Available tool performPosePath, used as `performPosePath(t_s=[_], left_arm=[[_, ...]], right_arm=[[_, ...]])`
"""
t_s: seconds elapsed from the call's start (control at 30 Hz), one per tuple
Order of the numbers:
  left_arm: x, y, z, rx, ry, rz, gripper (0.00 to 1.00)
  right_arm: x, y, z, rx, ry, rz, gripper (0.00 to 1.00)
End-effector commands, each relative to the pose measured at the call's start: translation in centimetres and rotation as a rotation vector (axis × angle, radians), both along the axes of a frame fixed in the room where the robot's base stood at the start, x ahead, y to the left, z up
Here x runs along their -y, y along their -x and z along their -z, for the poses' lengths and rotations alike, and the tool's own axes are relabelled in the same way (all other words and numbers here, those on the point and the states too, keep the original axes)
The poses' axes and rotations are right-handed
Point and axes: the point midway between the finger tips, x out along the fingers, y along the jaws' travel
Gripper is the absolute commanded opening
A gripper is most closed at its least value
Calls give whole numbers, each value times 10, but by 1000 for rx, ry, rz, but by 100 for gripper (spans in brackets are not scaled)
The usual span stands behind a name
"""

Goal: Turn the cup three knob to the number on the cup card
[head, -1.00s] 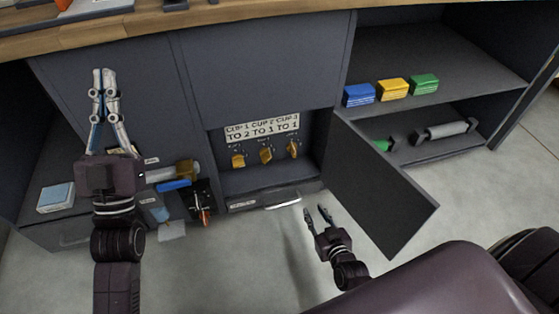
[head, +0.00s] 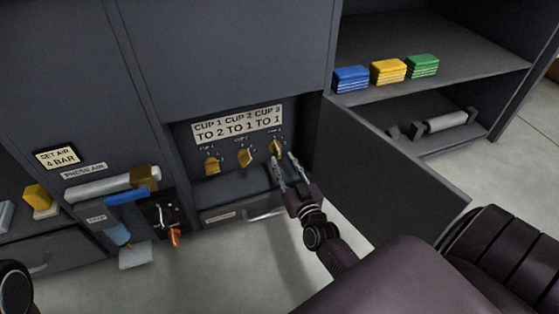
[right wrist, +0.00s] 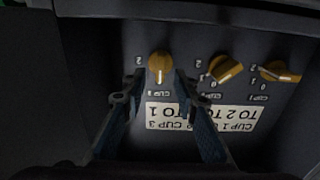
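The cup three knob (head: 276,147) is the rightmost of the orange knobs in the open recess. It also shows upright in the upside-down right wrist view (right wrist: 160,66), with a "2" on its left side. The cup card (head: 237,123) above the knobs reads cup 1 to 2, cup 2 to 1, cup 3 to 1. My right gripper (head: 283,160) is open in front of the cup three knob. In the right wrist view its fingertips (right wrist: 160,78) stand on both sides of the knob, with gaps showing. My left gripper is out of view.
The cup two knob (head: 244,157) and cup one knob (head: 211,165) sit to the left. The open door (head: 395,185) stands close to my right arm. A drawer front (head: 222,213) lies below the recess. Ink packs (head: 388,71) lie on the right shelf.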

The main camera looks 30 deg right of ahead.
Motion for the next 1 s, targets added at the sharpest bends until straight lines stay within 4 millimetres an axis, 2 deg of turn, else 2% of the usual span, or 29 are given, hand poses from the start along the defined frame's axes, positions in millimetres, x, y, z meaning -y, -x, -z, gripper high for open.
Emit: performPosePath(t_s=[0.1, 0.2, 0.57, 0.83, 1.0], left_arm=[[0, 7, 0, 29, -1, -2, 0], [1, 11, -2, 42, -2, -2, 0], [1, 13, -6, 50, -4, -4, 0], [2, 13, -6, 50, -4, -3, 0], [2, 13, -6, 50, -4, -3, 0]], right_arm=[[4, -17, 2, 2, -1, 0, 28], [6, -25, 2, 1, 0, 0, 28], [7, -31, 0, -2, 0, -1, 28], [7, -30, 0, -2, 0, -1, 0], [7, -30, 0, -1, 0, -1, 0]])
